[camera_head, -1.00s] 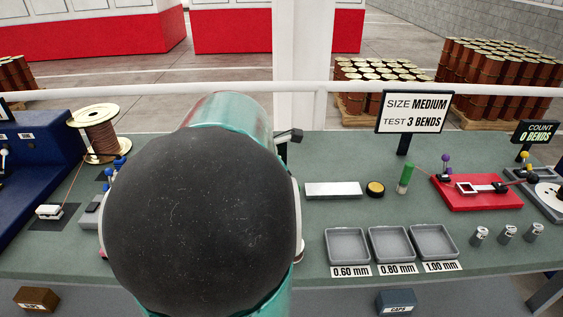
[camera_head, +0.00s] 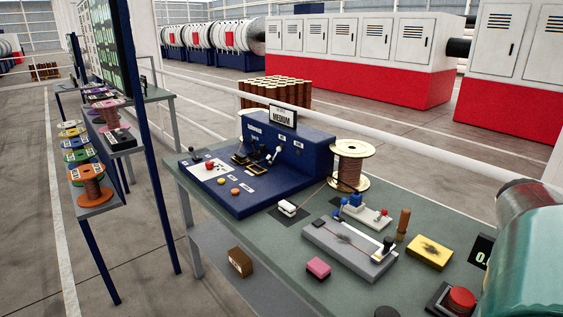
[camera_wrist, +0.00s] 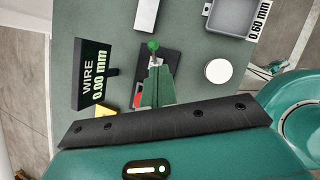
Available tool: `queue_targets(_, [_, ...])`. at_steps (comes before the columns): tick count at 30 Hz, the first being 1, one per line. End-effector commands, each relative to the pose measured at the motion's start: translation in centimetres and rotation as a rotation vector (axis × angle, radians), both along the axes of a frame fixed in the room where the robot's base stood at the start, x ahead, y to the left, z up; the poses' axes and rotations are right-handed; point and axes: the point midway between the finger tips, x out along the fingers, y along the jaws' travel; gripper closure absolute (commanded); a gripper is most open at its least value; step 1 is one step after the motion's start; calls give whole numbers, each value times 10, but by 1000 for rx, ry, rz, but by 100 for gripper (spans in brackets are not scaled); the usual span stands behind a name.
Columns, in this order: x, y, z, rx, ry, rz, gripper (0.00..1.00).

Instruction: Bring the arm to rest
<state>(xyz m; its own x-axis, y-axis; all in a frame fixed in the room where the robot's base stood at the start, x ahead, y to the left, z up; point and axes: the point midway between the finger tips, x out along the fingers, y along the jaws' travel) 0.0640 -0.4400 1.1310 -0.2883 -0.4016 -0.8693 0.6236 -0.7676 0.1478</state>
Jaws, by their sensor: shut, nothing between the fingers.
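My gripper (camera_wrist: 157,72) shows in the wrist view as green fingers closed together, with nothing between them. It points down over the green bench (camera_wrist: 190,45). A green ball-topped part (camera_wrist: 153,46) shows just beyond the fingertips; whether they touch it I cannot tell. In the head view only a rounded teal part of my arm (camera_head: 535,250) shows at the right edge, and the gripper is out of that view.
A wire readout (camera_wrist: 92,75) stands left of the fingers, a white disc (camera_wrist: 218,72) lies right, and a grey tray (camera_wrist: 232,18) is at top right. The bench also holds a copper spool (camera_head: 350,165) and a blue machine (camera_head: 290,165). A spool rack (camera_head: 100,190) stands left.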

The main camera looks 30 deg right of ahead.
Motion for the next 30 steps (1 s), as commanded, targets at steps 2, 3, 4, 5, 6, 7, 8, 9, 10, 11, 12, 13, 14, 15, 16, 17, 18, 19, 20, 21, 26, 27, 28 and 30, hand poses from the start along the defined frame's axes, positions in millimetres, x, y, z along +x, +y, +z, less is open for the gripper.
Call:
queue_targets(2, [0,0,0,0,0,0,100])
queue_targets(3, [2,1,0,0,-3,0,100])
queue_targets(4, [4,2,0,-3,-9,-1,100])
queue_targets(5, [9,4,0,-5,-19,-1,100])
queue_targets(6, [18,8,-1,-11,-40,-2,100])
queue_targets(7, [27,13,-1,-16,-62,-5,100])
queue_targets(8, [38,19,-1,-22,-90,-10,100])
queue_targets(9, [56,30,-1,-29,-135,-18,100])
queue_targets(10, [71,40,-1,-33,-174,-25,100])
queue_targets(11, [86,51,-1,-36,-217,-34,100])
queue_targets(12, [108,68,-2,-36,-278,-48,100])
queue_targets(13, [123,83,-2,-32,-326,-61,100])
queue_targets(14, [138,98,-2,-26,-371,-74,100])
queue_targets(15, [156,119,-3,-13,-432,-95,100])
queue_targets(16, [169,136,-3,-2,-476,-111,100])
queue_targets(17, [180,153,-3,14,-519,-129,100])
queue_targets(18, [195,177,-4,38,-572,-151,100])
queue_targets(19, [204,196,-4,58,-611,-171,100])
queue_targets(20, [212,215,-5,81,-648,-190,100])
queue_targets(21, [221,241,-6,116,-696,-222,100])
queue_targets(26, [237,347,-12,283,-838,-360,100])
queue_targets(27, [236,370,-14,324,-858,-397,100])
queue_targets(28, [235,384,-15,352,-869,-423,100])
queue_targets(30, [230,412,-18,407,-887,-475,100])
